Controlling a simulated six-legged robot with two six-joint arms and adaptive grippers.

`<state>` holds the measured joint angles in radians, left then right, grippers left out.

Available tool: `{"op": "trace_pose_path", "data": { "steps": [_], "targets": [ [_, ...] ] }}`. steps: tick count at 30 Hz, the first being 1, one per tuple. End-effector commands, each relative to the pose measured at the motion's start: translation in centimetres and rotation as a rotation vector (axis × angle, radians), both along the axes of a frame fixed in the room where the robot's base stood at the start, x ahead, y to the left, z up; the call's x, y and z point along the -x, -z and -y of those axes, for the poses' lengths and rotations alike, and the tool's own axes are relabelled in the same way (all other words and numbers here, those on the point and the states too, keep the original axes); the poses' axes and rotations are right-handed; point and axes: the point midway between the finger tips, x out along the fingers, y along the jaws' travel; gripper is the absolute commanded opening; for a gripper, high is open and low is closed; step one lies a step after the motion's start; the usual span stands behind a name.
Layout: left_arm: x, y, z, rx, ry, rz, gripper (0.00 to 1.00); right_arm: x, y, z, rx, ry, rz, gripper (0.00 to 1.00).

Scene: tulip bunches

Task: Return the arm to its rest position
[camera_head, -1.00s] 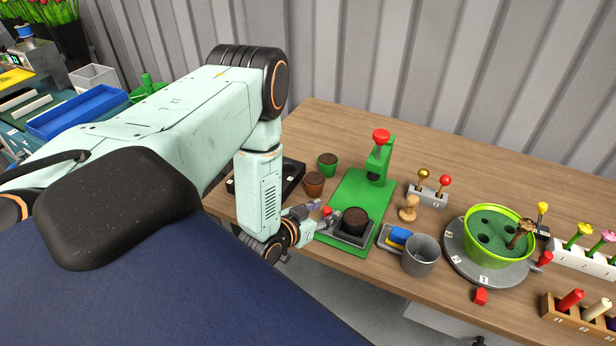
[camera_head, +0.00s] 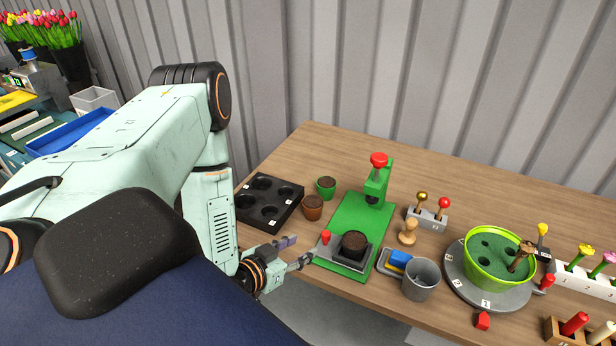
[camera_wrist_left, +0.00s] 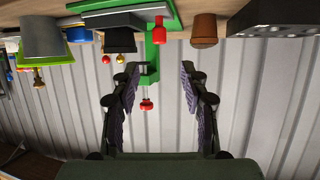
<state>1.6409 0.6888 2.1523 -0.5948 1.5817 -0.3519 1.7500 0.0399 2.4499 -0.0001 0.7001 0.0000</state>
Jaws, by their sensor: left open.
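My left arm comes in from the left in the head view, bent downward at the elbow. My left gripper (camera_head: 297,252) is open and empty at the front left edge of the wooden table, just left of the green press (camera_head: 362,225). In the left wrist view, its two fingers (camera_wrist_left: 160,95) stand wide apart with nothing between them; that picture is upside down, and the press (camera_wrist_left: 150,62) shows beyond the fingers. My right gripper is not in view.
A black tray with holes (camera_head: 268,221), a green pot (camera_head: 326,188) and a brown pot (camera_head: 313,207) stand near the arm. A grey cup (camera_head: 420,279) and a lime bowl (camera_head: 499,262) on a turntable are to the right. A corrugated wall stands behind.

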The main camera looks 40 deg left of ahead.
Motion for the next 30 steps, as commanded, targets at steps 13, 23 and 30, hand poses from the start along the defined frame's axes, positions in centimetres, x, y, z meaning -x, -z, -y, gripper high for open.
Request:
{"op": "trace_pose_path", "data": {
  "steps": [13,23,30],
  "targets": [
    [1.8,2.7,0.3,0.077,-0.036,-0.148,0.45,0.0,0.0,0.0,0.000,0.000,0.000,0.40],
    [11.8,13.0,6.7,0.224,-0.097,-0.748,0.45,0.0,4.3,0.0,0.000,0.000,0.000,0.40],
    [19.4,17.6,10.0,0.186,-0.113,-1.087,0.45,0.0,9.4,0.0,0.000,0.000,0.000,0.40]
  ]
}}
